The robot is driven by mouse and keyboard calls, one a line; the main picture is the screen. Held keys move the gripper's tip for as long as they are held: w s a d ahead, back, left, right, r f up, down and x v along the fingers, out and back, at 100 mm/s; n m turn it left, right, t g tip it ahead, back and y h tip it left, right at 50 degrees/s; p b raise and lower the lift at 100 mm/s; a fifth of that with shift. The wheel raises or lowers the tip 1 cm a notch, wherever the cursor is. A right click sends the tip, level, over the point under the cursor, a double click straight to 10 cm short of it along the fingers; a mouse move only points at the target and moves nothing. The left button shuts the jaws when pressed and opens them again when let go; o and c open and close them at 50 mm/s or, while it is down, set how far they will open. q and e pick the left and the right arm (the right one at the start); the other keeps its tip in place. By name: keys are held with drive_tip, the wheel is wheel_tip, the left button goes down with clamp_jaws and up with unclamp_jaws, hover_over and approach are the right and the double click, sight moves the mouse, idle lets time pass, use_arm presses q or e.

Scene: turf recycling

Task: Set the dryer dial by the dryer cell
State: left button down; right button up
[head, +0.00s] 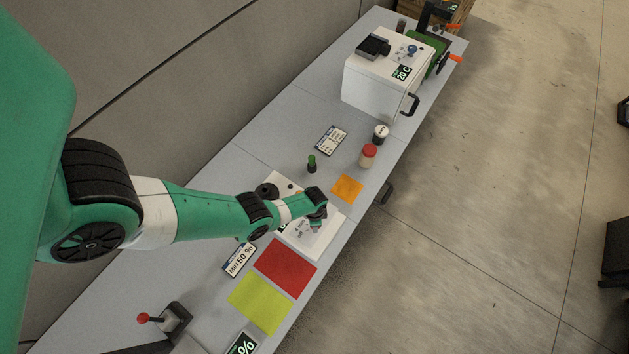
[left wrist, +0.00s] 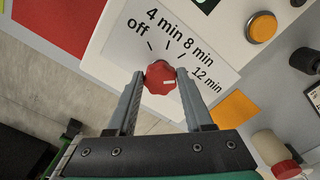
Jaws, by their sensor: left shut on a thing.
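The dryer dial (left wrist: 160,78) is a red knob with a white mark on its right side. It sits on a white panel (left wrist: 105,42) labelled off, 4 min, 8 min and 12 min. I cannot tell for sure which label the mark lines up with. My left gripper (left wrist: 160,80) is shut on the dial, one finger on each side of it. In the head view my left gripper (head: 316,226) reaches down over the white panel (head: 328,238) and hides the dial. My right gripper is in neither view.
An orange button (left wrist: 262,27) sits on the panel. Beside the panel are an orange mat (head: 347,189), a red mat (head: 286,268) and a green-capped vial (head: 311,164). A red-lidded jar (head: 368,157) and a white box (head: 375,90) stand farther along the bench.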

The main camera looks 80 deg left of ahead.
use_arm(q)
drive_tip(key=shift+m, duration=1.1)
drive_tip(key=shift+c, duration=1.4)
unclamp_jaws()
